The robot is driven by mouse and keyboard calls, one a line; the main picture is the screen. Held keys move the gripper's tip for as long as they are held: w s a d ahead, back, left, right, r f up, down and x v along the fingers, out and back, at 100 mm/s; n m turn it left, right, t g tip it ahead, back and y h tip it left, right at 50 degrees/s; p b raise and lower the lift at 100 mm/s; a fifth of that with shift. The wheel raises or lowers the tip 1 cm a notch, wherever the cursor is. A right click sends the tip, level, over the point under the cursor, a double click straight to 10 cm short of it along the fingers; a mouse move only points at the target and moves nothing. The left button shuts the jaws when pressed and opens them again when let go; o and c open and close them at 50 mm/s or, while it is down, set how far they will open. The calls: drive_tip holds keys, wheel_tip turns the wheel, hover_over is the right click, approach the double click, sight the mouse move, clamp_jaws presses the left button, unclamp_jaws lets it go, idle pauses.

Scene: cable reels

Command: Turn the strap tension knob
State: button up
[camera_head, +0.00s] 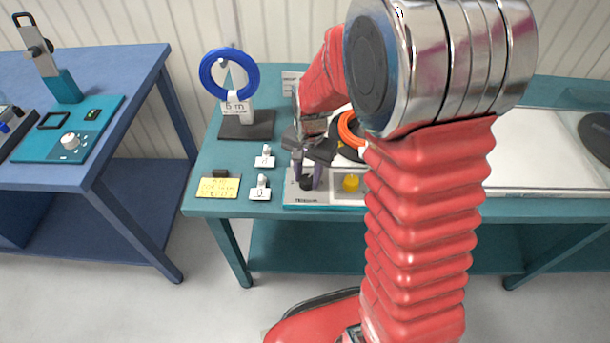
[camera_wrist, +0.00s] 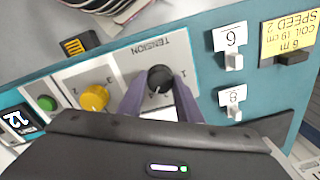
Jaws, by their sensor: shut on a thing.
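The strap tension knob (camera_wrist: 159,78) is a black round knob on a pale plate labelled TENSION, upside down in the wrist view. My gripper (camera_wrist: 160,94) has its two purple fingers on either side of the knob, shut on it. Digits show around the knob, but its exact setting is hard to read. In the head view the knob (camera_head: 307,184) shows small and dark between the fingertips of my gripper (camera_head: 307,178), at the front left of the machine panel.
A yellow knob (camera_wrist: 95,97) sits close beside the tension knob, with a green button (camera_wrist: 47,103) beyond it. Numbered white hooks (camera_wrist: 234,62) and a yellow note (camera_head: 218,187) lie nearby. A blue coil on a stand (camera_head: 230,75) stands behind. A blue table (camera_head: 110,75) is at left.

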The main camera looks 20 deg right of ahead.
sight(309, 179)
drive_tip(key=shift+w+a+r, duration=0.1)
drive_tip(key=shift+w, duration=0.15)
drive_tip(key=o, duration=0.7)
drive_tip(key=shift+c, duration=0.2)
drive_tip(key=o, duration=0.4)
drive_tip(key=shift+s, duration=0.15)
drive_tip(key=r, duration=1.3)
drive_tip(key=shift+s+d+r, duration=0.2)
drive_tip(key=shift+d+r, duration=0.05)
drive_tip(key=shift+r, duration=0.05)
